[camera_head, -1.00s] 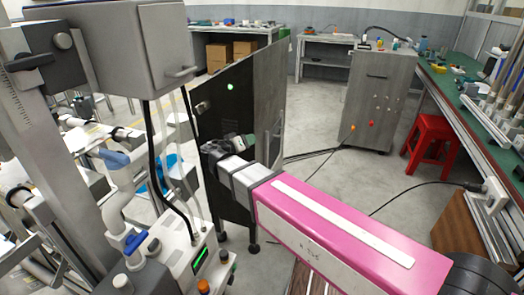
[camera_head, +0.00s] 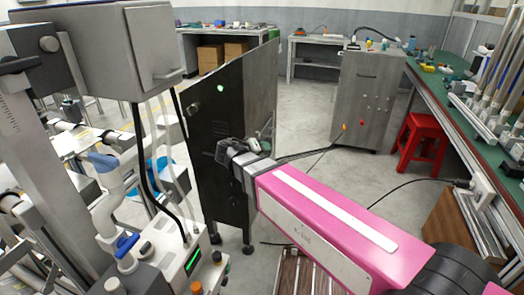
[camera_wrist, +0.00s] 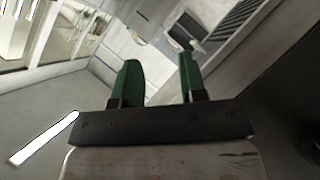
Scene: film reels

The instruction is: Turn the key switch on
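A dark upright cabinet (camera_head: 232,135) stands ahead of me in the head view, with a lit green lamp (camera_head: 220,88) near its top. A small silvery knob (camera_head: 194,108) sticks out at its left edge; it may be the key switch, but its setting is too small to tell. My gripper (camera_wrist: 160,78) has two green fingers, apart with nothing between them in the wrist view. In the head view, the end of my pink arm is in front of the cabinet, to the right of and below the knob. The wrist view shows no switch.
A grey machine with a hanging box (camera_head: 122,50), cables and a control panel (camera_head: 185,262) stands close on the left. A grey cabinet (camera_head: 362,95), red stool (camera_head: 422,130) and green-topped workbench (camera_head: 470,118) are to the right. Cables lie across the open floor.

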